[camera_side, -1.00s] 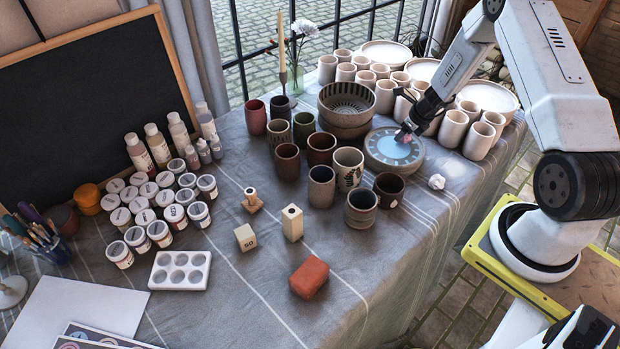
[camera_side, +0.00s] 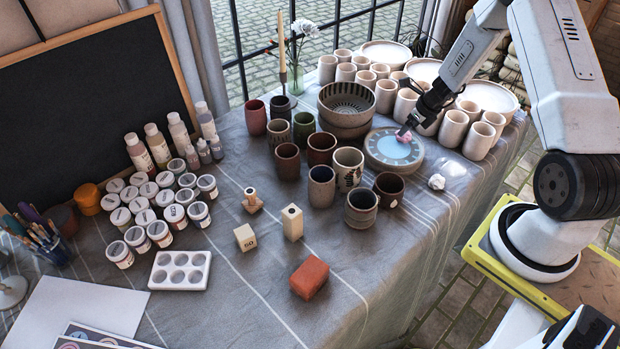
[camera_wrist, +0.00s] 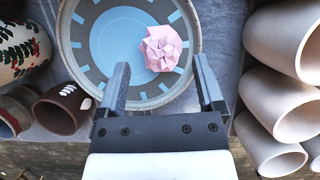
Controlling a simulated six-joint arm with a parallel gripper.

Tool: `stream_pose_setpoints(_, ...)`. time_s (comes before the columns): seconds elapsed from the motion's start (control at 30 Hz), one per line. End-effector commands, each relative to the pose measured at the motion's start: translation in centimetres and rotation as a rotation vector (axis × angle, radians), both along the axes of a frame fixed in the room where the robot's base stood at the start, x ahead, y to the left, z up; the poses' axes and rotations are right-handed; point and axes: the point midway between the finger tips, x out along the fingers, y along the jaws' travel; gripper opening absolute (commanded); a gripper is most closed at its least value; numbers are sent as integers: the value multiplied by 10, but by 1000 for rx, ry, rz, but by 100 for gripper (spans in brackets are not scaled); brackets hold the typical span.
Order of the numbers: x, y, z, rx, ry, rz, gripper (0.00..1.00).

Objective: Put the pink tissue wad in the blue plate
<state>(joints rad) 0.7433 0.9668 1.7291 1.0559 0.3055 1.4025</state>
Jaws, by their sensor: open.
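The pink tissue wad (camera_wrist: 162,48) lies on the blue plate (camera_wrist: 110,45), right of the plate's centre in the wrist view. In the side view, the wad (camera_side: 403,136) is a small pink lump on the plate (camera_side: 380,155), just below my gripper (camera_side: 418,118). The plate is round, with a pale blue centre and a grey rim with blue marks. In the wrist view, my gripper (camera_wrist: 163,72) is open, its two fingers apart. The wad shows between and beyond the fingertips, and I see no finger touching it.
White cups (camera_side: 452,128) crowd behind and right of the plate. Brown and patterned cups (camera_side: 348,168) stand to its left, with a dark bowl (camera_side: 346,105) behind.

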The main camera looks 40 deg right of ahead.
Motion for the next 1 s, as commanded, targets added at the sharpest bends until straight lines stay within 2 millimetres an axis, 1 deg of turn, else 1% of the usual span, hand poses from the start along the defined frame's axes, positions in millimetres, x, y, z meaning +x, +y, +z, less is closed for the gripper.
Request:
stream_pose_setpoints(0.03, -2, -1, 7, -2, -2, -1, 87)
stream_pose_setpoints(0.3, -15, -1, 38, -1, -2, 0, 87)
stream_pose_setpoints(0.6, -28, -1, 68, 0, -2, -1, 87)
stream_pose_setpoints(0.8, -32, -1, 77, -1, -1, -1, 87)
stream_pose_setpoints(1.0, -33, -1, 78, 0, 0, -1, 87)
